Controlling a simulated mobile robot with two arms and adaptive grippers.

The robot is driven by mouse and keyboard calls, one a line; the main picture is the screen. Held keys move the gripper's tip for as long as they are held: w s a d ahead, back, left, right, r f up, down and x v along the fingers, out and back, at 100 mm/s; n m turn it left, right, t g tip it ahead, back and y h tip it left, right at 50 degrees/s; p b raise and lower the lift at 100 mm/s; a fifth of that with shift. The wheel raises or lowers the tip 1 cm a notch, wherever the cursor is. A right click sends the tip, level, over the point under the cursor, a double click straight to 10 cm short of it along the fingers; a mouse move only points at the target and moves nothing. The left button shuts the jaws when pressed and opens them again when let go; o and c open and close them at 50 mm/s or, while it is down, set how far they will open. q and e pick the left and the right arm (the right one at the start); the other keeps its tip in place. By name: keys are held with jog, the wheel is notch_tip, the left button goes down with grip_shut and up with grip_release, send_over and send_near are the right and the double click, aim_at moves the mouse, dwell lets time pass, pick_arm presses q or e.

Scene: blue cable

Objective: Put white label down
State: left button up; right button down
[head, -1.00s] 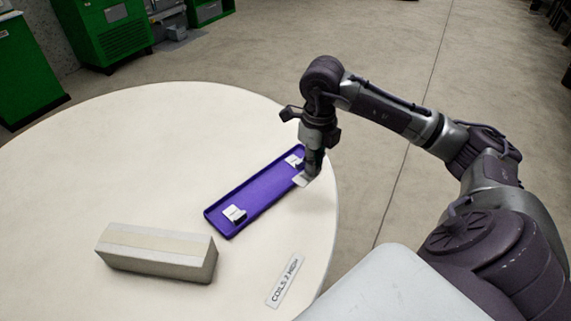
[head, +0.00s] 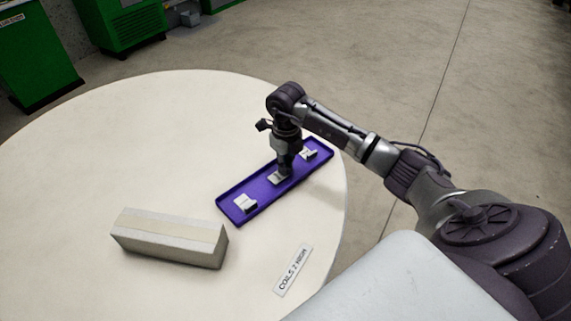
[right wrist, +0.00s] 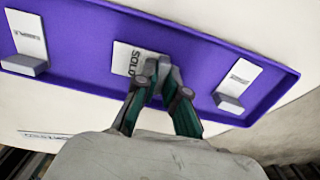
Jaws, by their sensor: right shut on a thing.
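A purple tray (head: 316,167) lies on the round table and also shows in the right wrist view (right wrist: 90,57). My right gripper (head: 283,173) reaches down over the tray's middle. In the right wrist view the gripper (right wrist: 158,72) is shut on a white label (right wrist: 128,56) with dark lettering that seems to begin "SOLD". That label is at or just above the tray floor; I cannot tell if it touches. Two other white labels on small stands are in the tray, one at the near left end (head: 244,202) and one at the far right end (head: 308,154). My left gripper is not in view.
A long beige box (head: 170,238) lies on the table (head: 110,150) left of the tray. A flat sign reading "COILS 2 HIGH" (head: 293,269) lies near the table's front right edge. Green cabinets (head: 120,22) stand beyond. The table's left side is clear.

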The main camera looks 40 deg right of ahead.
jog(key=shift+f, duration=0.1)
jog(key=shift+f, duration=0.1)
jog(key=c, duration=1.2)
grip_release()
jog(key=shift+c, duration=0.2)
jog(key=shift+r, duration=0.3)
notch_tip(320, 180, up, 12)
jog(key=shift+f+b, duration=0.15)
jog(key=shift+b, duration=0.15)
